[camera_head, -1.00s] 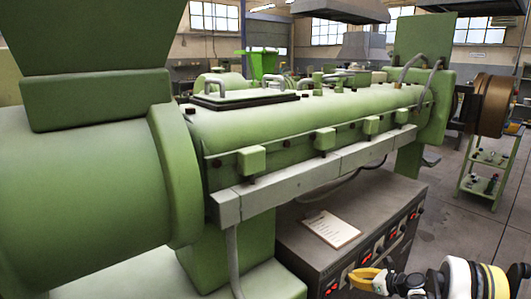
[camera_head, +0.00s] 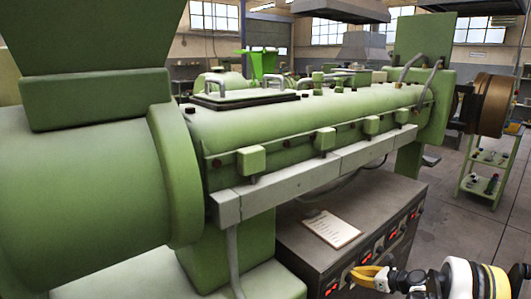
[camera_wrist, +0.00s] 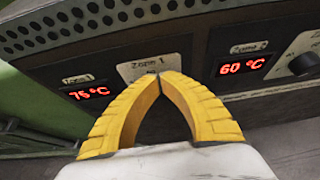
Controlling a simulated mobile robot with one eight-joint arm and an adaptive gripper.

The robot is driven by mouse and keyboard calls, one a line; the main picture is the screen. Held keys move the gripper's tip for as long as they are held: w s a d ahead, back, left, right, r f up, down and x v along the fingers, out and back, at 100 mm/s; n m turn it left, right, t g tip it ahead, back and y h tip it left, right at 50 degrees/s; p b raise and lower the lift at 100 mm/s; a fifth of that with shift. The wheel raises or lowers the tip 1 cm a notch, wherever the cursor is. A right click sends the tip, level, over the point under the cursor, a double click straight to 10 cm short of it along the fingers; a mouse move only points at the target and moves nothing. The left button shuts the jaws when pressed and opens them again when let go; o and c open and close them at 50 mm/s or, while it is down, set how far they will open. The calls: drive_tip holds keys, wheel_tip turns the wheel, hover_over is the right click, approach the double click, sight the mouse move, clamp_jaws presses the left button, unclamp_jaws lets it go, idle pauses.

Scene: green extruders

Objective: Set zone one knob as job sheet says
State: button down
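The grey control cabinet (camera_head: 300,250) stands under the extruder barrel, with red displays and dials along its front. The job sheet (camera_head: 331,228) lies on its top, too small to read. In the wrist view the zone 1 display (camera_wrist: 90,92) seems to read 75 °C. The zone 1 label plate (camera_wrist: 155,66) is partly behind my fingers. The zone one knob is not visible; my fingers hide that area. My gripper (camera_head: 352,277) is at the cabinet front. Its yellow fingertips (camera_wrist: 160,76) meet, with nothing seen between them.
The zone 2 display (camera_wrist: 244,65) reads 60 °C, with a black knob (camera_wrist: 302,64) to its right. The green extruder barrel (camera_head: 310,110) and its grey rail (camera_head: 310,172) overhang the cabinet. A green trolley (camera_head: 490,165) stands far right.

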drive_tip(key=s+d, duration=0.3)
drive_tip(key=s, duration=0.1)
drive_tip(key=shift+s+d, duration=0.4)
